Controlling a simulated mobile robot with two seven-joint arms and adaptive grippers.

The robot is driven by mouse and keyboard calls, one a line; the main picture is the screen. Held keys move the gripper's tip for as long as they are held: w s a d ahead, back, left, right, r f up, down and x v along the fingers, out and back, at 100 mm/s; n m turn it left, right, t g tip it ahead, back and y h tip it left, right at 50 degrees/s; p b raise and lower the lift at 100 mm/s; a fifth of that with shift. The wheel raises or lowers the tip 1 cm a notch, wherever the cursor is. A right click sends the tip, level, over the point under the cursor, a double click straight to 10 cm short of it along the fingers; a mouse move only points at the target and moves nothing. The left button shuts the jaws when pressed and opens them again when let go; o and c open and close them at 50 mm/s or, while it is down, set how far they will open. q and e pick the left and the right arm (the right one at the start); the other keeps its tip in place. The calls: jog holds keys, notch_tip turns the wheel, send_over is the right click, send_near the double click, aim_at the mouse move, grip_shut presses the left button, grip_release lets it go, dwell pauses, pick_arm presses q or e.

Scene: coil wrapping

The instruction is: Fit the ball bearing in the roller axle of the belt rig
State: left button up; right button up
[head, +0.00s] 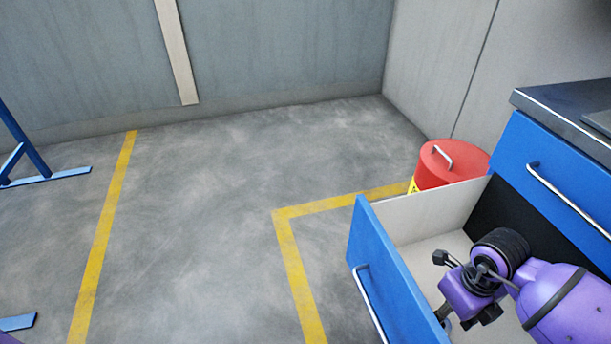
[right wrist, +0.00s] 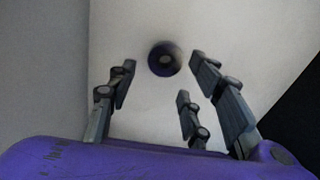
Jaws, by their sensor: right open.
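In the head view my right gripper (head: 445,318) points down into the drawer, and the bearing cannot be made out there. The roller axle and belt rig are not identifiable in these views. My left gripper is not in view.
The drawer's blue front panel (head: 372,275) with a metal handle stands left of my right arm. A blue cabinet (head: 550,165) with a dark top is at the right. A red lidded bin (head: 455,165) stands behind the drawer.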

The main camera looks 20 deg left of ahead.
notch_tip(320, 180, down, 5)
jog(key=shift+w+a+r+b, duration=0.1)
jog(key=shift+r+b, duration=0.1)
jog(key=shift+b, duration=0.55)
jog(key=shift+r, duration=0.1)
jog(key=c, duration=1.2)
